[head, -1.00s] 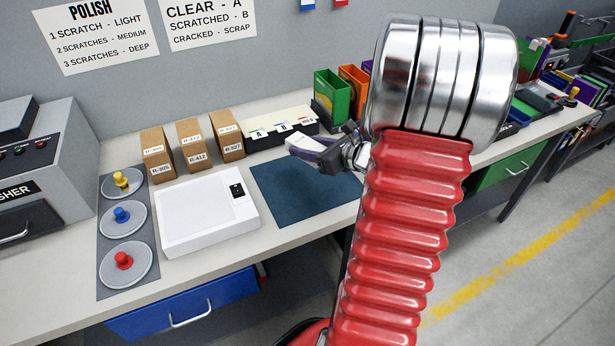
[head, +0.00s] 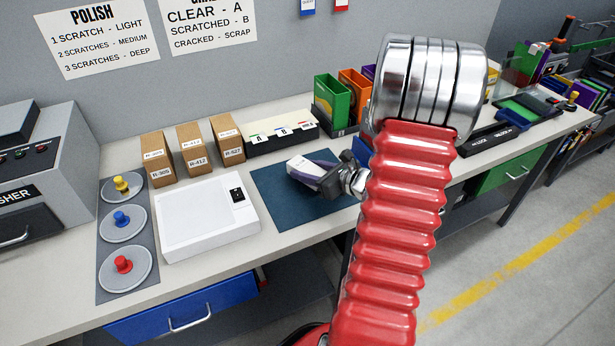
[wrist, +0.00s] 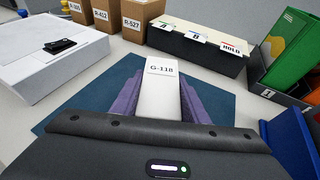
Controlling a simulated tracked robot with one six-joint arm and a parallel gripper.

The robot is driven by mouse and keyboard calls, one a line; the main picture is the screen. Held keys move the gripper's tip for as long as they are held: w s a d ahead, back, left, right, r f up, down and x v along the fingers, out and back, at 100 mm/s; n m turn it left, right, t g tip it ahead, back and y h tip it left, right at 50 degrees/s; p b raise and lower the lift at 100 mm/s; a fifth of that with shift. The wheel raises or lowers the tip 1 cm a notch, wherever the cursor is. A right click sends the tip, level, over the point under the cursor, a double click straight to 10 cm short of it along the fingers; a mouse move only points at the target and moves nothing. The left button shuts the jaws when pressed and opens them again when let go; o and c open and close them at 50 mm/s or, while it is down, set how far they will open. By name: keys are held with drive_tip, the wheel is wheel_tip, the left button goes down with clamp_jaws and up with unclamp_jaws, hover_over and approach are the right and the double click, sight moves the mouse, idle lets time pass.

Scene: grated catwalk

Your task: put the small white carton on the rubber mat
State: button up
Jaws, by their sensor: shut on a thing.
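The small white carton (head: 300,166) is held between the purple-lined fingers of my gripper (head: 312,174). In the wrist view the carton (wrist: 161,97) carries a label reading G-118, and the fingers of my gripper (wrist: 160,100) lie along both its sides. The dark blue-green rubber mat (head: 285,208) lies flat on the bench, and the carton is over it. I cannot tell whether the carton touches the mat. The mat also shows around the fingers in the wrist view (wrist: 75,108).
A white flat device (head: 205,220) is left of the mat. Green and orange bins (head: 333,100) are at the back right. The mat's front part is clear.

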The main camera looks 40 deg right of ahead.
drive_tip(key=shift+f, duration=1.3)
drive_tip(key=o, duration=1.1)
drive_tip(key=shift+f, duration=0.1)
drive_tip(key=v, duration=1.2)
